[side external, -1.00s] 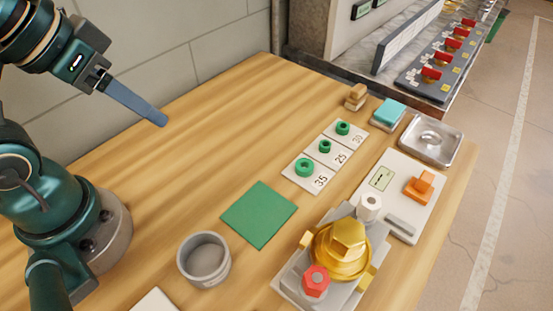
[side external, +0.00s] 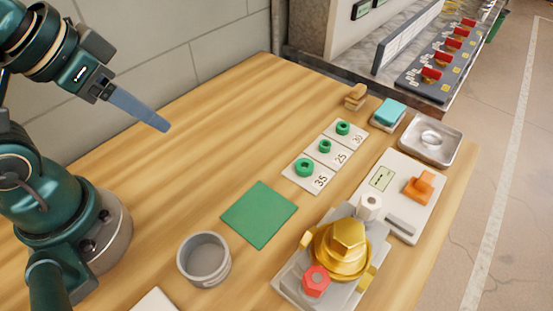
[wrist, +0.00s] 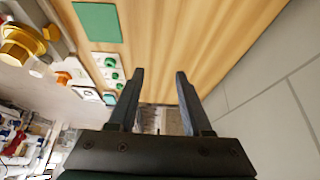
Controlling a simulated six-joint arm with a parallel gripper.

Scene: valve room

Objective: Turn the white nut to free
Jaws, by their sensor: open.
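The white nut (side external: 369,207) sits at the back corner of the grey valve block, beside the large brass valve body (side external: 343,246). A red nut (side external: 315,281) is at the block's front corner. My gripper (side external: 162,125) is at the upper left in the side view, above the table and far from the white nut. In the wrist view my gripper (wrist: 158,75) shows two fingers apart with nothing between them. The brass valve also shows at the left of the wrist view (wrist: 22,42).
A green mat (side external: 259,214) and a grey round cup (side external: 204,260) lie left of the valve. Green rings on numbered cards (side external: 323,157), a panel with an orange knob (side external: 419,187), a metal tray (side external: 431,140) and a teal sponge (side external: 389,111) stand beyond. The table's left-centre is clear.

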